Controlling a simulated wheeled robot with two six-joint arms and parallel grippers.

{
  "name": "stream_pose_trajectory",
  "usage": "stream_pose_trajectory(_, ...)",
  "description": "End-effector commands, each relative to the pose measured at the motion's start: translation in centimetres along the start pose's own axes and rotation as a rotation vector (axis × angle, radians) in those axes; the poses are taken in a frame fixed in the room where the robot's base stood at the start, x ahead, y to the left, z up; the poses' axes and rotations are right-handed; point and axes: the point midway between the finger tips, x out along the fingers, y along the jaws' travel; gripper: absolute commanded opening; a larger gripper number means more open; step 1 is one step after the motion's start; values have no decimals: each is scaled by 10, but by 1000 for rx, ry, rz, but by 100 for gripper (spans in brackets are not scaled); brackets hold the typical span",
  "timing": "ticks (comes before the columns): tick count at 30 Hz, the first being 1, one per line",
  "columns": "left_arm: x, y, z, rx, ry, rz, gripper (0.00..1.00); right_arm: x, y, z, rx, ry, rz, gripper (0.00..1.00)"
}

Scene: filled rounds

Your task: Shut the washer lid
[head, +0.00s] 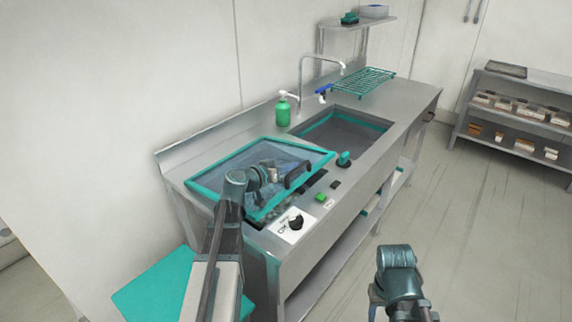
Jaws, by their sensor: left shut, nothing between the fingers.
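The washer lid (225,165) is a clear panel in a teal frame with a black handle (297,174) near its right front edge. It lies low over the left part of the steel counter. It looks slightly tilted, with a dark gap (256,222) under its front edge. My left gripper (274,174) is over the lid, just left of the handle; it is shut and empty. My left arm hides part of the lid, and I cannot tell if the gripper touches it. Only a joint of my right arm shows at lower right; its gripper is out of view.
A control panel with a black knob (296,222) and a green button (320,198) lies in front of the lid. Behind stand a green soap bottle (282,110), a sink (345,133) with a tap, and a teal rack (362,83). The floor at right is clear.

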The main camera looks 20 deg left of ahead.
Motion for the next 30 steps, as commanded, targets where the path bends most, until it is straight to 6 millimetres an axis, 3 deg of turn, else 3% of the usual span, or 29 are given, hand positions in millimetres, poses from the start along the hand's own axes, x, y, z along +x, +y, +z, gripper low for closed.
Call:
stream_pose_trajectory(1, 4, -2, 19, 18, -1, -3, 0, 18, -2, -1, 0, 0, 0, 52)
stream_pose_trajectory(9, 13, -4, 53, 56, -1, -13, 0, 51, -5, -3, 0, 0, 0, 52)
stream_pose_trajectory(17, 16, -5, 66, 55, 0, -14, 0, 64, -6, -4, 0, 0, 0, 52)
stream_pose_trajectory(30, 16, -4, 70, 57, -7, -10, 0, 67, -6, -4, 0, 0, 0, 52)
